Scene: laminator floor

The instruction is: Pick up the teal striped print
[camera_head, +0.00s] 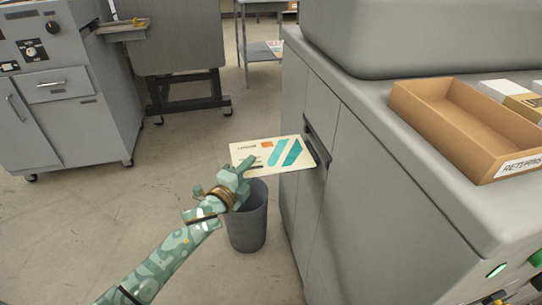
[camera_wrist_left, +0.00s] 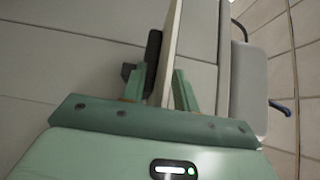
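The teal striped print (camera_head: 284,153) is a flat cream sheet with slanted teal stripes and a small orange square. It juts out of a dark slot (camera_head: 316,146) in the front of the grey machine on the right. My left gripper (camera_head: 242,169) is at the print's near left corner, one finger showing above it. In the left wrist view the print (camera_wrist_left: 171,45) is seen edge-on, between the two fingers of my left gripper (camera_wrist_left: 160,80). The fingers look parted, with small gaps beside the sheet. My right gripper is out of view.
A grey bin (camera_head: 247,222) stands on the floor below the print. The grey machine (camera_head: 350,180) fills the right side, with an open brown returns tray (camera_head: 492,168) on top. A grey cabinet (camera_head: 62,110) stands at the far left. The floor between is clear.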

